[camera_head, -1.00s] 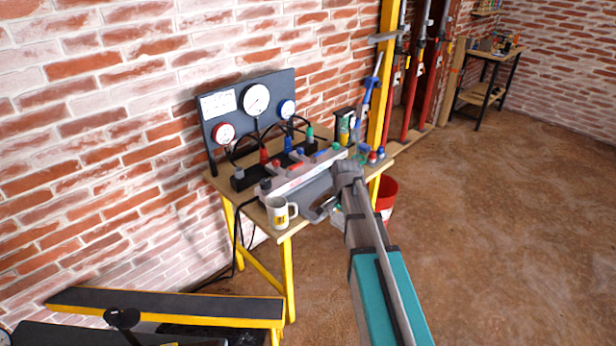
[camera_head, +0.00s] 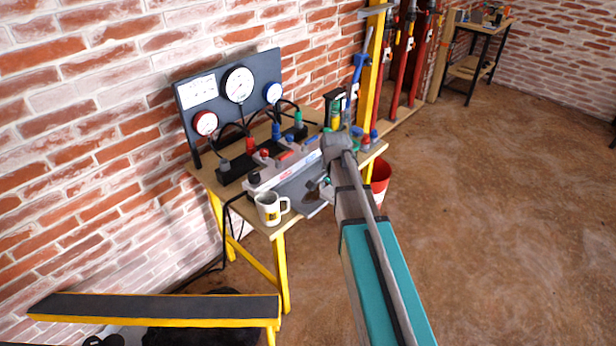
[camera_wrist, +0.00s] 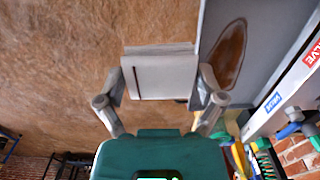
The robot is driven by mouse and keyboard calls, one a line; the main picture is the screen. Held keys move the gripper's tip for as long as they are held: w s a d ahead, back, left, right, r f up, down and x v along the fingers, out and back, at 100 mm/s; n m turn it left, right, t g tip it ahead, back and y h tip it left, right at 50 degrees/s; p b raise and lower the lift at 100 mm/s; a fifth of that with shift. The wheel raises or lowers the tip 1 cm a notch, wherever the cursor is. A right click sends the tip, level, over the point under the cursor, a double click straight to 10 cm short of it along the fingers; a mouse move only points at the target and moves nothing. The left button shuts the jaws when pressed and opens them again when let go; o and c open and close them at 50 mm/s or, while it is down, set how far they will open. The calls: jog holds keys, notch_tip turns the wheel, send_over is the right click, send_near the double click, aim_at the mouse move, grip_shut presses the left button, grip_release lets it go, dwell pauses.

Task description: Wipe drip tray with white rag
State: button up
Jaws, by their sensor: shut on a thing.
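My gripper (camera_wrist: 161,92) is shut on the white rag (camera_wrist: 160,76), a flat pale pad with a dark line, held between the two fingers in the wrist view. The grey drip tray (camera_wrist: 215,18) lies to the right of the rag there, with a brown oval stain (camera_wrist: 228,54) on its surface. The rag appears beside the tray's edge, with floor behind it; I cannot tell whether they touch. In the head view the drip tray (camera_head: 296,187) sits at the bench's front, partly hidden by my arm and gripper. The rag is mostly hidden there.
A mug (camera_head: 268,209) stands at the bench's front left corner, close to the tray. Behind the tray are a valve block (camera_head: 262,177) and a gauge panel (camera_head: 236,98) with hoses. A red bucket (camera_head: 380,176) stands right of the bench. The floor at right is clear.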

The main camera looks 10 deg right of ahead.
jog(key=shift+w+a, duration=0.1)
jog(key=w+a+f+b, duration=0.1)
jog(key=w+f+b, duration=0.1)
jog(key=w, duration=0.4)
jog(key=w+a+f+b, duration=0.2)
jog(key=w, duration=0.5)
jog(key=shift+a, duration=0.3)
jog(key=shift+f, duration=0.25)
